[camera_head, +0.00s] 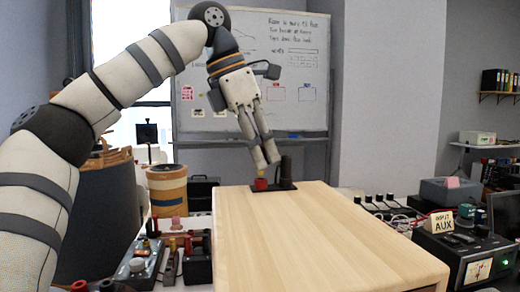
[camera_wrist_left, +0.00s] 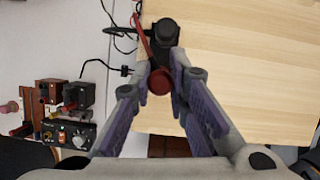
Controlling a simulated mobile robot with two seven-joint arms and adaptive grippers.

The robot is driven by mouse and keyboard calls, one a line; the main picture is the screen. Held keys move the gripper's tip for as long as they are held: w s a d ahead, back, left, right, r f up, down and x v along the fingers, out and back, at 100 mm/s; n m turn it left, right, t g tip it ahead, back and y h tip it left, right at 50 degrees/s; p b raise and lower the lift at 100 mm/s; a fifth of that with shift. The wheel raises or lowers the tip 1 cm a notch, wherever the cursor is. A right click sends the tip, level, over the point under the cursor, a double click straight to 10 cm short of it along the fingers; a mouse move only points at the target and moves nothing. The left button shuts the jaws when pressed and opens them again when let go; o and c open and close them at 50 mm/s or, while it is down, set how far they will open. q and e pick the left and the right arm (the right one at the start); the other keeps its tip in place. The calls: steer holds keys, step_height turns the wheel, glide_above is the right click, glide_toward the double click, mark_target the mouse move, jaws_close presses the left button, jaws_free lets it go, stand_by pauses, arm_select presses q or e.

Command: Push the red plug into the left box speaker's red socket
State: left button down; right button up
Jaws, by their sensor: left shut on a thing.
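My left gripper (camera_head: 265,162) reaches down over the far left corner of the wooden table. In the left wrist view its purple-padded fingers (camera_wrist_left: 160,78) close on a round red piece, which looks like the red plug (camera_wrist_left: 159,82). A red cable (camera_wrist_left: 145,42) runs up from it. In the head view a red piece (camera_head: 260,184) shows just under the fingertips, on a black base (camera_head: 276,188) beside an upright black cylinder (camera_head: 286,168). Whether the plug touches the base is hidden. I cannot make out the left box speaker or its red socket. My right gripper is not in view.
The wooden tabletop (camera_head: 310,235) is bare in front of the black base. Black boxes with knobs (camera_head: 197,262) stand left of it. An amplifier with an AUX card (camera_head: 440,222) and several cabled devices stand right. A whiteboard (camera_head: 300,100) is behind.

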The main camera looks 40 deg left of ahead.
arm_select(q)
steer(key=shift+f, duration=0.9)
steer(key=c, duration=1.5)
jaws_free()
steer(key=shift+o, duration=0.2)
steer(key=shift+r, duration=3.8)
